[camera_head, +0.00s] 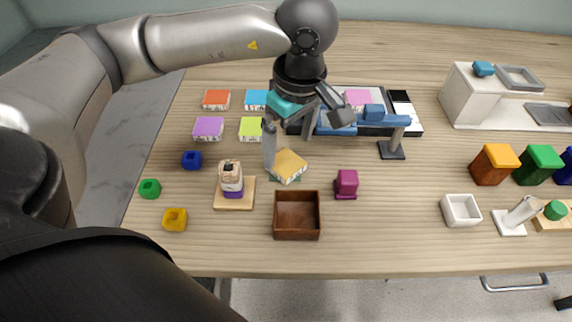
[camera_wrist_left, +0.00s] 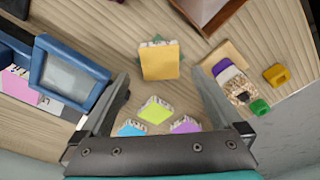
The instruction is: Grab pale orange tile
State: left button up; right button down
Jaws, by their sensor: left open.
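The pale orange tile (camera_head: 289,165) has a speckled white edge and lies on the wooden table, with a dark green patch showing under it. It also shows in the left wrist view (camera_wrist_left: 159,61), near the top centre, beyond the fingertips. My left gripper (camera_head: 288,153) points down over the table by the tile. Its two fingers are spread apart, with nothing held between them. In the head view one finger stands just left of the tile and the other behind it. My right gripper is not in view.
An open brown box (camera_head: 297,234) stands in front of the tile. A stacked figure on a wooden board (camera_head: 246,199) is to the left, a magenta block (camera_head: 346,183) to the right. Lime (camera_head: 252,129) and purple (camera_head: 208,129) tiles lie behind left.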

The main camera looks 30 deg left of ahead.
aim_at(286, 162)
pick_arm(q)
jog(key=f, duration=0.3)
jog(key=f+b, duration=0.1)
jog(key=shift+w+a+f, duration=0.1)
jog(key=shift+a+f, duration=0.2)
jog(key=shift+f, duration=0.1)
jog(key=shift+r, duration=0.1)
jog(key=c, duration=1.5)
